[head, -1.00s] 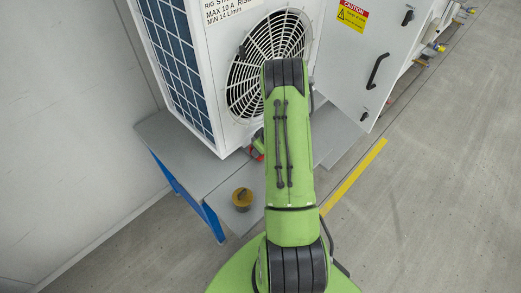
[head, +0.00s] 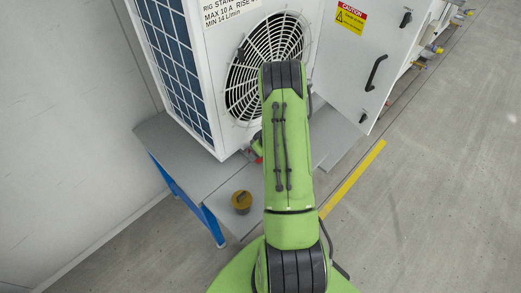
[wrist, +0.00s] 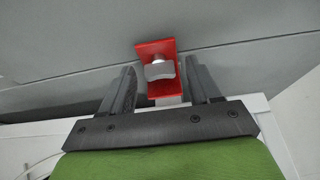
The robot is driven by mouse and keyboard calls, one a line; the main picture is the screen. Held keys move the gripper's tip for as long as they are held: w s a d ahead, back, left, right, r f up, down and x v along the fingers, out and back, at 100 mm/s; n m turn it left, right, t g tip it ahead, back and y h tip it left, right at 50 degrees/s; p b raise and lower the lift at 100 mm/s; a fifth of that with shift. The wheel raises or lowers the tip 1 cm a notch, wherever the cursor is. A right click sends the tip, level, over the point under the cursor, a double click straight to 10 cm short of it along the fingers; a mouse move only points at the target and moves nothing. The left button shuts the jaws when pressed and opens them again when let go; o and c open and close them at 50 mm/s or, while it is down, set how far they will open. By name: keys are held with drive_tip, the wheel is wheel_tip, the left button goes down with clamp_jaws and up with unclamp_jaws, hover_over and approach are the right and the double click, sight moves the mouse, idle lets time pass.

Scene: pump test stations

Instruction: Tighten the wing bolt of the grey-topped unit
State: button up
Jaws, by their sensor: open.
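In the wrist view, a red bracket (wrist: 155,47) stands against a grey surface, with a silver-grey wing bolt (wrist: 159,71) on it. My gripper (wrist: 161,66) is open, one dark finger on each side of the bracket, with clear gaps to the bolt. The bolt lies between the fingertips or just beyond them; I cannot tell which. In the head view my arm hides most of the gripper, and only a small red patch (head: 258,159) shows at the foot of a white fan unit (head: 229,131). The top of that unit is out of view.
The unit stands on a grey bench (head: 178,150) with blue legs. A yellow pot (head: 241,202) with a dark top sits near the bench's front edge. A white cabinet (head: 345,65) with a black handle is at the right.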

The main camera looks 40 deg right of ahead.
drive_tip(key=p+v, duration=0.3)
drive_tip(key=v, duration=1.2)
drive_tip(key=shift+s+r+p, duration=0.25)
drive_tip(key=shift+r+p, duration=0.1)
